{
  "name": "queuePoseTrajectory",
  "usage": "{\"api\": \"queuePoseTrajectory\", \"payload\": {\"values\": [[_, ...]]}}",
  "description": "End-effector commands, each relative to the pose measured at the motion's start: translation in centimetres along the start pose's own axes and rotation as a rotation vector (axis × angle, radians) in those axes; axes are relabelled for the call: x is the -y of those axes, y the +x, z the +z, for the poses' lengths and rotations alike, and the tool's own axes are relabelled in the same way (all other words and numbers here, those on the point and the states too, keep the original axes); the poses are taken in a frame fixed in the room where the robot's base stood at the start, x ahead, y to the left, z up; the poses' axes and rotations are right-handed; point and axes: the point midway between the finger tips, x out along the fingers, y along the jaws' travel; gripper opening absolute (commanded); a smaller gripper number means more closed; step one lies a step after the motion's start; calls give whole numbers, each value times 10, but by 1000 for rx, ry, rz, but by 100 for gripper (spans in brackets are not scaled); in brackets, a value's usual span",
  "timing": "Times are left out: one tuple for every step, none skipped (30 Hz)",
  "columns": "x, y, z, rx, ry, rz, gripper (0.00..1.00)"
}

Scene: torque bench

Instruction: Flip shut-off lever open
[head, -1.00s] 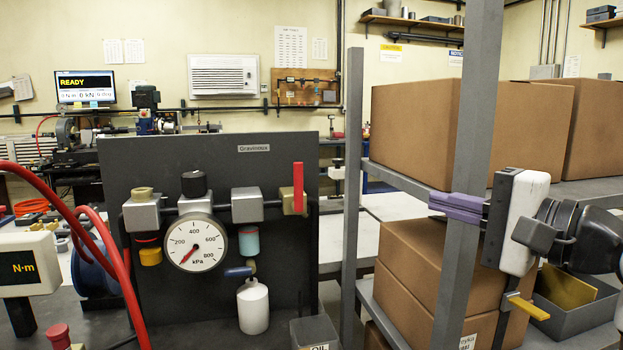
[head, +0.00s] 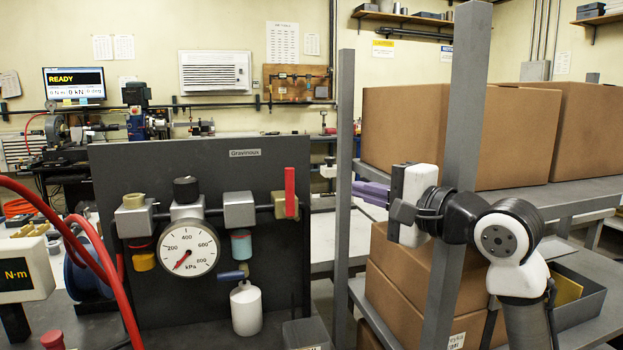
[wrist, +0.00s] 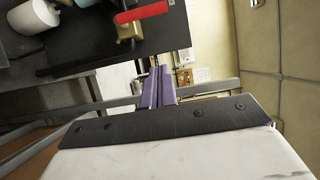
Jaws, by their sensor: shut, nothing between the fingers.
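The red shut-off lever (head: 290,190) stands upright at the right end of the pipe run on the dark panel (head: 120,170). It rises from a brass valve body (head: 278,205), across the line of the horizontal pipe. In the wrist view the red lever (wrist: 142,13) and brass valve (wrist: 128,30) show at the top, partly cut off. My gripper (head: 356,191), with purple fingers, is to the right of the lever in the head view, beside the grey shelf posts. In the wrist view the fingers (wrist: 157,75) are together and empty, apart from the lever.
A pressure gauge (head: 189,247) and white bottle (head: 246,308) are on the panel left of the lever. A grey shelf post (head: 462,130) stands near my arm, and another post (head: 344,150) stands near the fingertips. Cardboard boxes (head: 420,290) fill the shelves at right.

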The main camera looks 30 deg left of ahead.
Motion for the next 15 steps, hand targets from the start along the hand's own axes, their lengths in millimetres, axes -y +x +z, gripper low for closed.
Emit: {"api": "queuePoseTrajectory", "payload": {"values": [[2,12,1,3,1,1,0],[2,18,1,3,0,2,0],[2,28,1,3,0,1,0],[3,34,0,2,0,2,0],[3,40,0,2,0,1,0],[3,49,1,3,0,2,0],[3,56,1,3,-1,2,0],[3,62,1,2,0,1,0],[3,70,0,2,1,2,0],[3,76,1,2,0,1,0],[2,82,1,2,0,1,0],[3,84,7,1,-3,0,0],[2,84,12,2,-5,0,0],[2,85,17,1,-5,0,0],[2,86,22,0,-4,-1,0]]}}
